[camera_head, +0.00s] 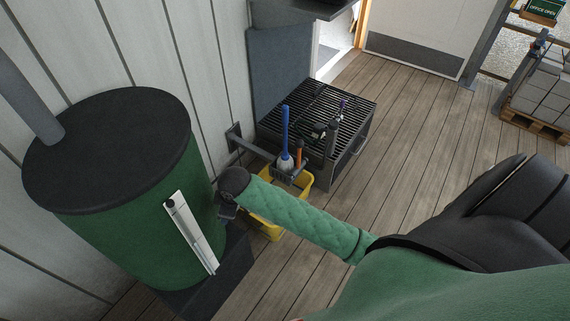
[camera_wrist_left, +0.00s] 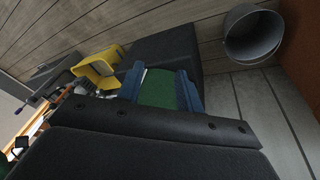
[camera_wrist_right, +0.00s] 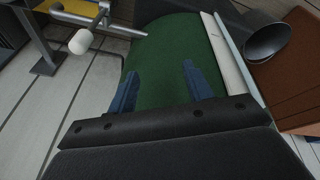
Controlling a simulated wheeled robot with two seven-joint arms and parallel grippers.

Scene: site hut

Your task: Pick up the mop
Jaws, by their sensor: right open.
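A blue-handled tool (camera_head: 285,130) with a pale rounded head stands upright at a wall-mounted holder, at the yellow bucket (camera_head: 264,228) in the head view; it may be the mop. The bucket also shows in the left wrist view (camera_wrist_left: 92,68). My right arm reaches in from the right in the head view and partly covers the bucket. My right gripper (camera_wrist_right: 158,88) is open with nothing between its blue fingers. My left gripper (camera_wrist_left: 160,88) shows only in its wrist view, its fingers apart; I see no tool held. Neither gripper touches the blue-handled tool.
An orange-handled tool (camera_head: 299,153) stands beside the blue one. A slatted dark table (camera_head: 345,100) is just behind. A grey pail (camera_wrist_left: 253,38) stands on the floor. Plank floor is free at the centre (camera_head: 400,110); a pallet of blocks (camera_head: 540,100) is at the far right.

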